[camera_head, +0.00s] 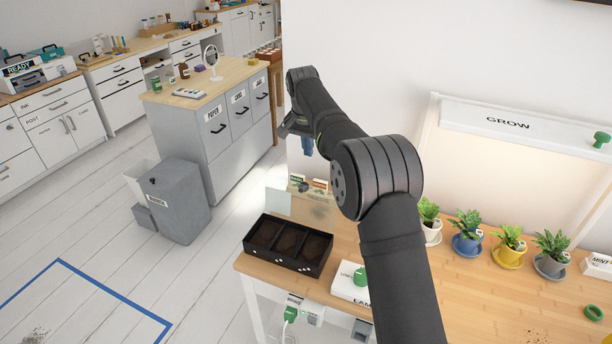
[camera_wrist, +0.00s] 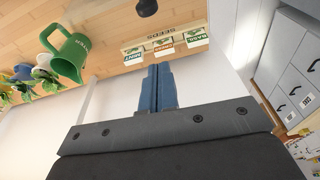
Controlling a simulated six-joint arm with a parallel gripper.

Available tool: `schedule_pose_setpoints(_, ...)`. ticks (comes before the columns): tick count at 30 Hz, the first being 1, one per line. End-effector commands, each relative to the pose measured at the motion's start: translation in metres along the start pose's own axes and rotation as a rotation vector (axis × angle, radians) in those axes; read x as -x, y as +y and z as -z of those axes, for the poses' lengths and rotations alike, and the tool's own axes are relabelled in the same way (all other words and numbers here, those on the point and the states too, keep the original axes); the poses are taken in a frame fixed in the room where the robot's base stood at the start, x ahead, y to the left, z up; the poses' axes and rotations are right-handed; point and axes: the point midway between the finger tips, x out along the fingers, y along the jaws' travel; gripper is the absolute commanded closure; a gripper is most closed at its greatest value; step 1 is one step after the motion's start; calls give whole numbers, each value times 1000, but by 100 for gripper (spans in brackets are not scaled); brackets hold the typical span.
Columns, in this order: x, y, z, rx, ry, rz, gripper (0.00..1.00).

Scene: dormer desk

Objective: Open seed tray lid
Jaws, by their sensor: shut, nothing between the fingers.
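The seed tray (camera_head: 247,247) is a black box with dark soil in its compartments, at the desk's left front corner in the head view. Its top looks uncovered. A pale, see-through panel (camera_head: 278,203) stands at its back edge; it looks like a raised lid, but I cannot be sure. A dark knob (camera_wrist: 147,7) shows at the top of the wrist view; I cannot tell what it belongs to. My gripper (camera_head: 307,147) is up in the air beyond the tray, apart from it. In the wrist view its blue fingers (camera_wrist: 158,70) are together and empty.
A seeds box (camera_wrist: 165,45) with packets stands near the knob. A green watering can (camera_wrist: 70,57) shows in the wrist view. A white box (camera_head: 350,285) lies right of the tray. Potted plants (camera_head: 467,232) line the desk's back. A grey cabinet (camera_head: 215,125) stands beyond.

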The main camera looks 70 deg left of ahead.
Motion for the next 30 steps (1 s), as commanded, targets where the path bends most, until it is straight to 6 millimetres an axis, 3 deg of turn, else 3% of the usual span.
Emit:
schedule_pose_setpoints(4, 3, 2, 1, 46, 45, 2, 100)
schedule_pose_setpoints(8, -10, 2, 1, 49, 46, 1, 100)
schedule_pose_setpoints(21, -101, 2, 5, 46, 43, 1, 100)
schedule_pose_setpoints(30, -86, 2, -26, 47, 46, 3, 100)
